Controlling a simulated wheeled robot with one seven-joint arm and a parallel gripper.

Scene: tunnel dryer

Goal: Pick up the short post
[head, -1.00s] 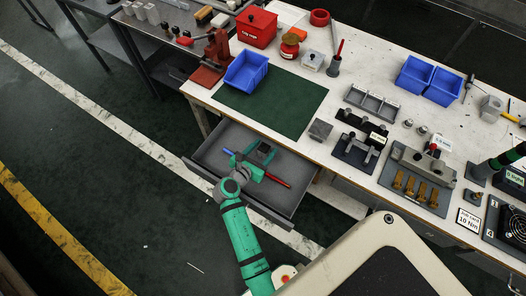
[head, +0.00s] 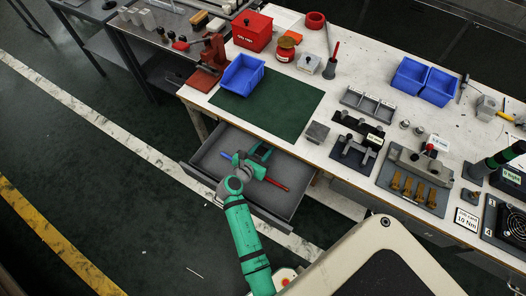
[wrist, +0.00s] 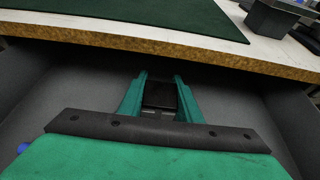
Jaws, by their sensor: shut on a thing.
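My gripper (head: 261,152) is inside the open grey drawer (head: 285,209) under the bench, at the end of my green arm. In the wrist view my gripper (wrist: 160,88) has its two green fingers on either side of a small dark piece (wrist: 160,97), and it is shut on it. I take this piece for the short post. Its lower part is hidden by the gripper body, so its full shape does not show. In the head view the piece is too small and covered to make out clearly.
A blue rod end (head: 226,155) and a red rod (head: 277,186) show in the drawer beside my gripper. The bench edge (wrist: 190,56) overhangs the drawer's back. On the bench are a green mat (head: 275,105), a blue bin (head: 243,73) and several fixtures.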

